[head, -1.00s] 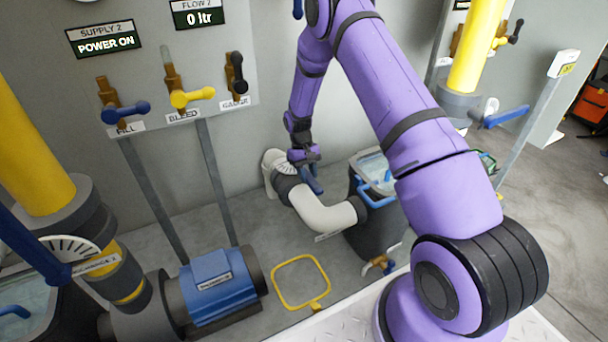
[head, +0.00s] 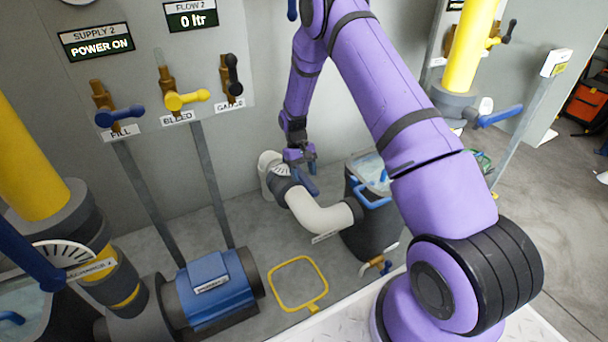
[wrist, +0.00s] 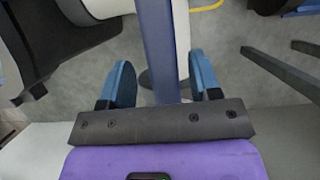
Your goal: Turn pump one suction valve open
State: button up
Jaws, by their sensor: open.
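My gripper (head: 304,166) is at the white suction pipe (head: 322,215) by the back wall in the head view. A blue valve handle (head: 307,183) shows just below it, partly covered by the gripper. In the wrist view, my gripper (wrist: 161,62) is open, with its two blue fingers apart. The long blue handle (wrist: 158,40) runs between them, with visible gaps on both sides. The white pipe shows behind the handle. The valve body is mostly hidden, and I cannot read a label for it.
A blue pump motor (head: 212,285) and a yellow floor loop (head: 299,284) lie at front left. Fill, bleed and gauge valves (head: 172,102) are on the wall panel.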

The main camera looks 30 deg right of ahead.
jog(key=v, duration=1)
